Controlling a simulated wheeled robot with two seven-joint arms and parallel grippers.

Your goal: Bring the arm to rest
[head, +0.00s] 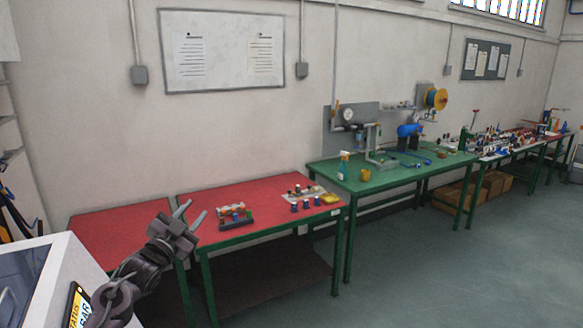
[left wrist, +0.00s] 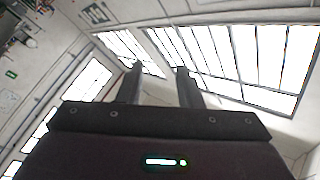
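My left gripper (head: 193,215) is raised at the lower left of the head view, in front of the red-topped tables. Its two fingers are apart with nothing between them. In the left wrist view the fingers (left wrist: 159,70) also stand apart and empty, pointing toward windows and the upper part of the room. My left arm (head: 135,272) comes up from the bottom left. My right gripper is not in view.
A red-topped table (head: 262,228) with small parts stands behind the gripper. A green table (head: 398,178) with a gauge panel (head: 352,122) and a spray bottle (head: 343,166) is to its right. A white machine (head: 55,258) is at lower left. The floor (head: 450,270) at right is clear.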

